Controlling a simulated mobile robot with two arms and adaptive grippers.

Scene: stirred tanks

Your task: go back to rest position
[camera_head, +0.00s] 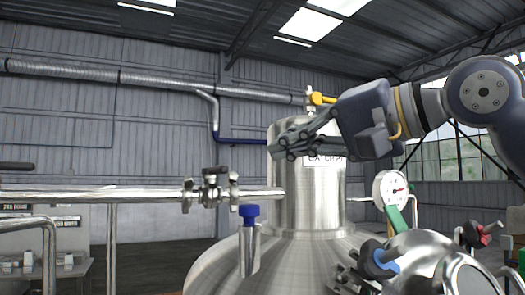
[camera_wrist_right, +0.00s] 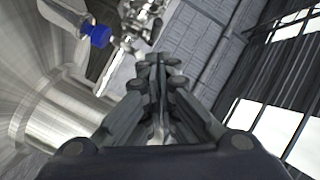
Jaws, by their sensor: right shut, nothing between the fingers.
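My right gripper (camera_head: 284,150) comes in from the right in the head view, in front of the upper part of the steel tank (camera_head: 308,208). Its fingers are shut and empty, pointing left, and partly cover the label (camera_head: 326,159) on the tank neck. In the right wrist view the fingers of my right gripper (camera_wrist_right: 158,62) also lie together with nothing between them. I cannot tell from the views whether they touch the tank. My left gripper is not in view.
A horizontal pipe with a clamp fitting (camera_head: 210,190) runs into the tank from the left. A blue-capped fitting (camera_head: 249,212), a pressure gauge (camera_head: 391,188) and a blue-handled valve (camera_head: 380,260) stand around the tank. A yellow handle (camera_head: 322,98) sits on top.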

